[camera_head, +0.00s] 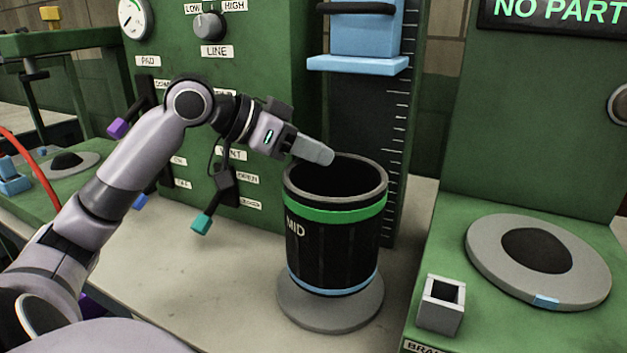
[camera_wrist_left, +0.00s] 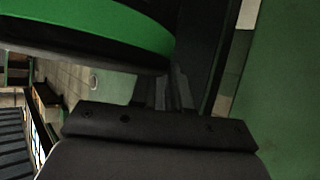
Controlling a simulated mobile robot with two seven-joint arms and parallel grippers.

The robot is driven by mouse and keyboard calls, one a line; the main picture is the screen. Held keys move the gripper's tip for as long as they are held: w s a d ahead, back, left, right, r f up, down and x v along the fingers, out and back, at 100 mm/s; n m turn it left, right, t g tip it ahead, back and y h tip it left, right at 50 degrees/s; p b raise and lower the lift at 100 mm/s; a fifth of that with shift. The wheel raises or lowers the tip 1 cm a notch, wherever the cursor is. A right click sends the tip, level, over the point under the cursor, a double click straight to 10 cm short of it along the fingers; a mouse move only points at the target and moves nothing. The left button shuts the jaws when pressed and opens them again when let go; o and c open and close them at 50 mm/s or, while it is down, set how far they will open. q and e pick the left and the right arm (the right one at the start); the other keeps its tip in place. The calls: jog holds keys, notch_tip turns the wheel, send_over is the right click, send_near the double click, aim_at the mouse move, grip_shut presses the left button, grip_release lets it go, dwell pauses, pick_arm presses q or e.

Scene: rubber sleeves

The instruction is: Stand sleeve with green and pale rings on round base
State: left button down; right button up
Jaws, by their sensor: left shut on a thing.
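The black sleeve (camera_head: 335,240) is upright, with a green ring near its top, a pale blue ring near its bottom and the word MID on its side. Its lower end is over the grey round base (camera_head: 330,318); whether it touches the base or is just above it, I cannot tell. My left gripper (camera_head: 322,156) is shut on the sleeve's rim at the far side; the fingertip inside is partly hidden. In the left wrist view the sleeve's green ring (camera_wrist_left: 120,25) fills the upper left beside the fingers. My right gripper is not in view.
Behind the sleeve stands a dark scale column (camera_head: 365,120) with a blue carriage (camera_head: 358,64). A green panel (camera_head: 265,60) with levers is at the left. At the right, a green bench holds a grey ring plate (camera_head: 480,250) and a small square holder (camera_head: 440,318).

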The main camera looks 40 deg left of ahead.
pick_arm(q)
jog(key=shift+f+b, duration=0.4)
jog(key=shift+f, duration=1.5)
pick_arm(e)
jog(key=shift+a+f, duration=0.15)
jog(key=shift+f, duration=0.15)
pick_arm(q)
jog(key=c, duration=1.1)
grip_release()
jog(key=shift+f, duration=0.15)
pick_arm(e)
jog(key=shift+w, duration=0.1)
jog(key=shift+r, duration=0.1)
pick_arm(q)
jog(key=shift+s+a+r, duration=0.25)
jog(key=shift+s+r, duration=0.1)
jog(key=shift+s, duration=0.1)
jog(key=b, duration=0.2)
send_near(304, 170)
jog(key=shift+w+a, duration=0.2)
jog(key=shift+a, duration=0.2)
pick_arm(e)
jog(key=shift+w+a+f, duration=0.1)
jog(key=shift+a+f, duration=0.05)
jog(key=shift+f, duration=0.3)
pick_arm(q)
jog(key=shift+f, duration=0.1)
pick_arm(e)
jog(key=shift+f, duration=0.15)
